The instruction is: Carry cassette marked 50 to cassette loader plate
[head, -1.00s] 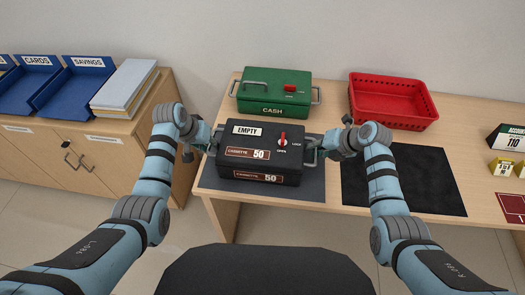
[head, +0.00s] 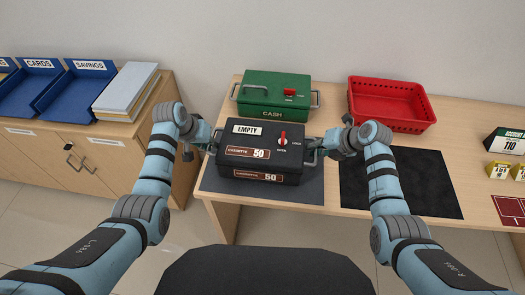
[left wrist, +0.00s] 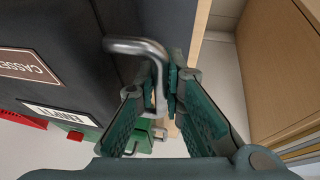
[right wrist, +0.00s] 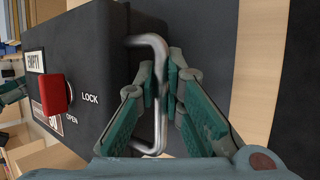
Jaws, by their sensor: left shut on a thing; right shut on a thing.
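The black cassette marked 50 (head: 222,168) is level between my grippers over a dark grey mat (head: 308,191), with an EMPTY label and a red lever on top. My left gripper (head: 212,142) is shut on its left metal handle (left wrist: 140,47). My right gripper (head: 320,149) is shut on its right metal handle (right wrist: 150,42). The cassette hides much of the mat, and whether its underside touches the mat is hard to tell. A black mat (head: 400,185) lies bare to the right. I cannot tell which surface is the loader plate.
A green cash box (head: 270,95) stands close behind the cassette. A red basket (head: 390,105) is at the back, behind the black mat. Yellow markers (head: 497,171) and a dark sign (head: 503,143) stand at far right. A wooden cabinet (head: 100,165) with blue trays is at left.

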